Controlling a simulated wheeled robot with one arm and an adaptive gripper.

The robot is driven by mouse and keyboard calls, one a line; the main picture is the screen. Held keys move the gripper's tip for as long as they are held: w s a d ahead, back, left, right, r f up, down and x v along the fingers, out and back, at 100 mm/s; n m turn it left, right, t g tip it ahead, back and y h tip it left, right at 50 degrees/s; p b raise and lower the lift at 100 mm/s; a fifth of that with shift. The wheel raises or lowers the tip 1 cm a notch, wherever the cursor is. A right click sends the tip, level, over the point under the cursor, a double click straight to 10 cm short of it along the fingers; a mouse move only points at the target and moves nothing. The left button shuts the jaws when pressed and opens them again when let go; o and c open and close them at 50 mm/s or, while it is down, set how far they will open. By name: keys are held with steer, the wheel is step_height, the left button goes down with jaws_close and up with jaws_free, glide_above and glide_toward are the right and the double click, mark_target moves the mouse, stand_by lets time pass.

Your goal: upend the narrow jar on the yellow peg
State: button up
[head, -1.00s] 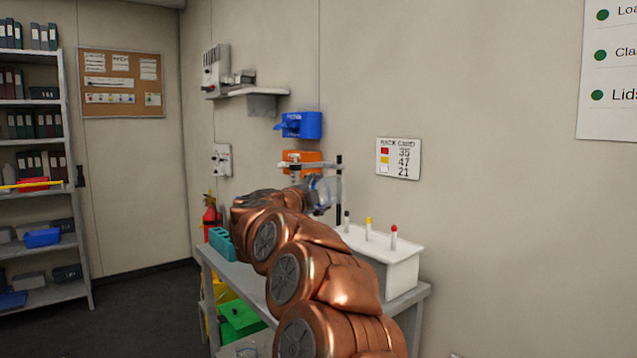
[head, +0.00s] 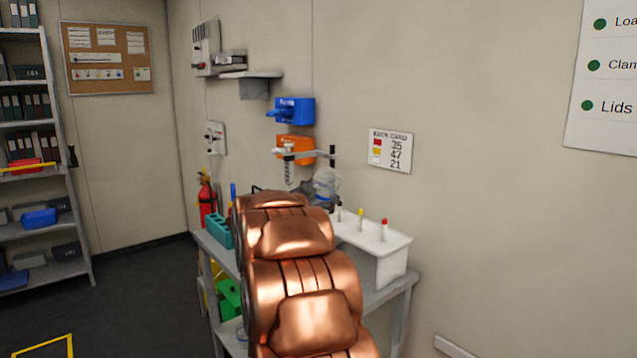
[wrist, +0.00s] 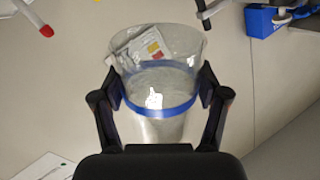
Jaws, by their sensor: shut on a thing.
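A clear jar with a blue band (wrist: 165,108) is between the two dark fingers of my gripper (wrist: 160,100) in the wrist view. The fingers press on its sides at the band. In the head view the jar (head: 327,182) is held in the air, up and left of the yellow peg (head: 360,218). That peg stands upright on a white rack (head: 393,258), between a red-tipped peg (head: 384,229) and a pale peg (head: 339,214). The red tip also shows at the wrist view's upper left (wrist: 45,31). My copper arm hides the rack's near left part.
A teal block (head: 219,231) sits at the table's left (head: 401,289). Blue (head: 294,110) and orange (head: 295,146) holders and a rack card (head: 390,150) are on the wall.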

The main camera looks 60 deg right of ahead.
steer(key=n+p, duration=0.2)
steer(key=n, duration=0.1)
steer(key=d+n+p, duration=0.1)
steer(key=shift+s+d+f+n+p, duration=0.1)
steer(key=shift+s+n+p, duration=0.25)
steer(key=shift+n+p, duration=0.05)
steer(key=shift+s+d+f, duration=0.1)
steer(key=shift+d+f, duration=0.05)
steer(key=p, duration=0.1)
glide_above(360, 218)
steer(key=shift+d+f, duration=0.25)
steer(key=shift+f, duration=0.45)
steer(key=shift+f+b, duration=2.05)
steer(key=shift+f, duration=2.6)
steer(key=o, duration=1.4)
steer(key=shift+c, duration=0.2)
